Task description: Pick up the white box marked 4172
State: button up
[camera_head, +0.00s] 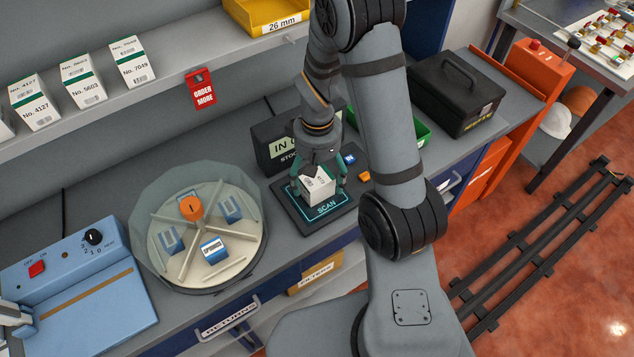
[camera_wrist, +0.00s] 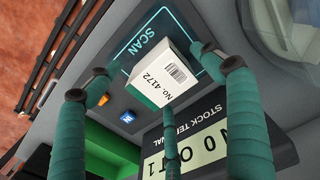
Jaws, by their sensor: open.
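The white box marked 4172 (camera_wrist: 162,73) sits on the dark scan pad (camera_head: 300,217), within its teal outline. Its label and barcode face up in the wrist view, with a green band along one edge. In the head view the box (camera_head: 317,187) is partly hidden by my gripper (camera_head: 319,180). My gripper's green fingers (camera_wrist: 155,85) are open and spread around the box, with gaps visible beside it in the wrist view. I cannot tell whether any finger touches it.
The stock terminal (camera_head: 272,143) stands close behind the pad, and a green bin (camera_head: 408,128) lies behind my arm. A round clear-walled carousel (camera_head: 176,265) is to the left. An orange button (camera_head: 364,176) and a blue one (camera_head: 349,159) are right of the pad. White boxes (camera_head: 84,82) line the shelf.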

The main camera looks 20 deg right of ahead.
jog(key=shift+f, duration=0.9)
jog(key=c, duration=1.7)
jog(key=shift+r, duration=0.1)
